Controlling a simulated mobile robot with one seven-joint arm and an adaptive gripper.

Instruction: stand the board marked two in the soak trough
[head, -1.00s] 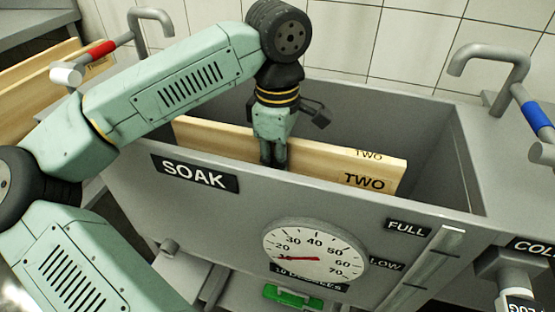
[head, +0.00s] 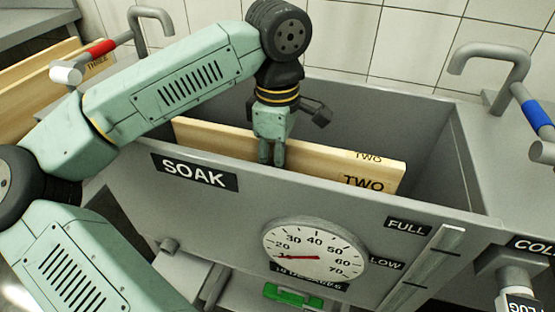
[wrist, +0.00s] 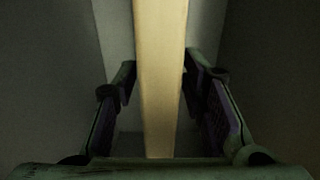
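The pale wooden board marked TWO (head: 330,166) stands on edge inside the grey soak trough (head: 285,226), close to its front wall. Its upper part shows above the front rim; its lower edge is hidden by that wall. My gripper (head: 272,158) is down over the board's top edge, left of the lettering. In the wrist view, the board (wrist: 161,80) runs between the two fingers of my gripper (wrist: 160,72).
A board marked THREE (head: 80,66) stands at the far left beside a red-banded tap (head: 98,50). A blue-banded tap (head: 535,115) is at the right. A dial (head: 315,250) is on the trough's front. The trough has free room behind the board.

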